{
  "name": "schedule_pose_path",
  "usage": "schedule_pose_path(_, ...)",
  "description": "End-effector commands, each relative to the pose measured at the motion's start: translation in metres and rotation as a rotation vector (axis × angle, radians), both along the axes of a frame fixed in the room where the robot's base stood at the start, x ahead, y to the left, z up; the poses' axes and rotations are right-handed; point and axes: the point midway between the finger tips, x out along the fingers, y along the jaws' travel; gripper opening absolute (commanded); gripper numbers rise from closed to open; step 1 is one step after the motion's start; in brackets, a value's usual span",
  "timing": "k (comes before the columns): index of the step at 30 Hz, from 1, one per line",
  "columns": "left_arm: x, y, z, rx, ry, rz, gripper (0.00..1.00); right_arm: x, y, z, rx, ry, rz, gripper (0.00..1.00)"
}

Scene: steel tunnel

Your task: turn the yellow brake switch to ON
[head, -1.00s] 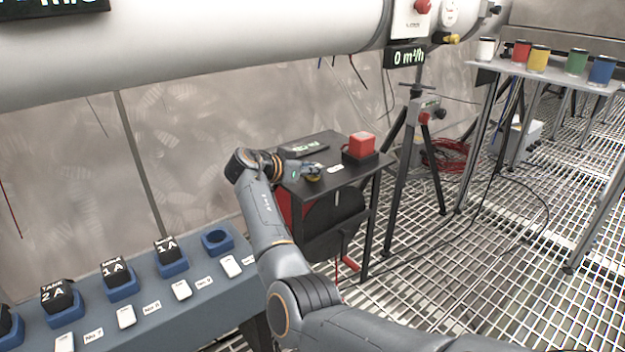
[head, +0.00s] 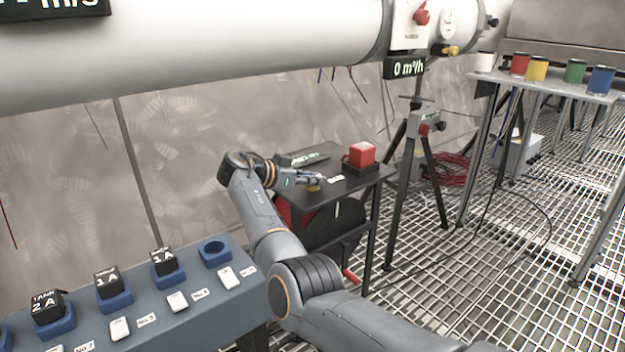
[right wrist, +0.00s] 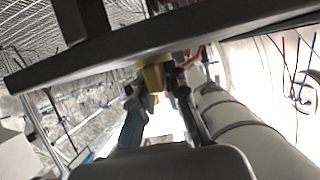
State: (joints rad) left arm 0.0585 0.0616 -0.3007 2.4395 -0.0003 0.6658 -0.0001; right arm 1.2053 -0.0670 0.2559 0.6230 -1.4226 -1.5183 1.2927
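The yellow brake switch (head: 313,187) is a small knob on the dark table, mostly covered by my right gripper (head: 309,178) in the head view. In the right wrist view the yellow switch (right wrist: 153,78) shows between the two dark fingers of my right gripper (right wrist: 157,98), one on each side of it. The fingers look very near its sides, but I cannot tell whether they press on it. The switch's setting cannot be read. My left gripper is in neither view.
A red block-shaped button (head: 361,155) on a black base stands on the same table (head: 345,185), right of my gripper. A tripod (head: 428,160) stands just beyond. A blue-grey bench (head: 200,300) with black labelled blocks is at lower left. The large pipe (head: 220,45) crosses above.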

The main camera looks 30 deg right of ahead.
Motion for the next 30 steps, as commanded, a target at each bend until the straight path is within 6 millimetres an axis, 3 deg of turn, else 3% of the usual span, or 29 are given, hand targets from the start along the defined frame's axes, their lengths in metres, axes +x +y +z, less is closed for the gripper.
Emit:
schedule_pose_path(1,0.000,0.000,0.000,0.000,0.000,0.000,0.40,0.000,-0.001,0.001,0.000,-0.001,-0.002,0.25)
schedule_pose_path(3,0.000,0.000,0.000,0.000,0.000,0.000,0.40,0.000,-0.001,0.000,0.000,-0.001,-0.001,0.36)
schedule_pose_path(14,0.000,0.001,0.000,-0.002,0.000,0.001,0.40,0.000,0.004,0.001,0.000,0.000,0.002,0.36)
schedule_pose_path(30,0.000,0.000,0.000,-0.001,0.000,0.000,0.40,-0.006,0.095,0.040,0.000,0.000,0.001,0.36)
